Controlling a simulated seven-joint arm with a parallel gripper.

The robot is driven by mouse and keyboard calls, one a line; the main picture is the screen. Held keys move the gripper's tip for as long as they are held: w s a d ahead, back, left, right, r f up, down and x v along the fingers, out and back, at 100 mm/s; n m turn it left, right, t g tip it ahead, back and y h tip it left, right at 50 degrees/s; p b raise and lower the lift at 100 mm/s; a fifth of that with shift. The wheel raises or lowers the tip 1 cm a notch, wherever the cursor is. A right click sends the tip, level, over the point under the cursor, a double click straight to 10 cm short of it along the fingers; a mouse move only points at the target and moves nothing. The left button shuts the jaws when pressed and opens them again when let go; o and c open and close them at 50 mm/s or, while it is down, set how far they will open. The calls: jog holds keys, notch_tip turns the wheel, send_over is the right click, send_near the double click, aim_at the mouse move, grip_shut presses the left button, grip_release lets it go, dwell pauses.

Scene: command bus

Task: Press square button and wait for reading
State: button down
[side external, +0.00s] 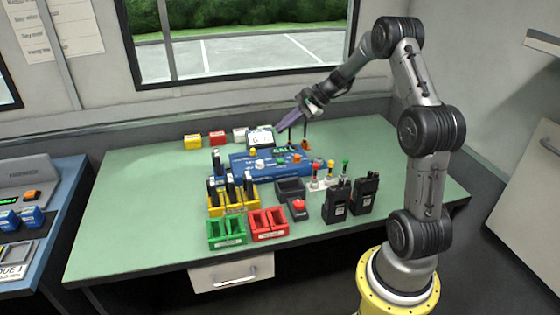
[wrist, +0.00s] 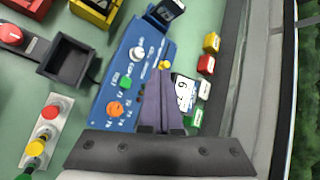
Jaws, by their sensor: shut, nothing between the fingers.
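My gripper (side external: 279,130) has its long purple-grey fingers together, angled down toward the back edge of the blue control panel (side external: 240,171). In the wrist view my gripper (wrist: 158,74) covers part of the panel (wrist: 122,62). Beside the fingers are a green button (wrist: 125,82), an orange knob (wrist: 114,109) and a yellow button (wrist: 166,65); a white knob (wrist: 137,53) is farther off. I cannot tell which control is square. A white display (wrist: 184,94) with dark digits, hard to read, is partly hidden by the fingers. It also shows behind the panel in the side view (side external: 260,137).
Yellow (side external: 193,141) and red (side external: 217,138) boxes stand along the back. Black radios (side external: 365,193), yellow (side external: 220,208), green (side external: 226,231) and red (side external: 267,223) racks, and a red button box (side external: 298,207) stand in front. The table's left side is clear.

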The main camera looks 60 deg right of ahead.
aim_at(284, 163)
dwell(0.3)
jog(key=shift+f, duration=4.35)
jog(key=shift+f, duration=0.15)
jog(key=shift+f, duration=0.3)
jog(key=shift+f, duration=0.35)
jog(key=shift+r, duration=0.8)
jog(key=shift+r, duration=2.5)
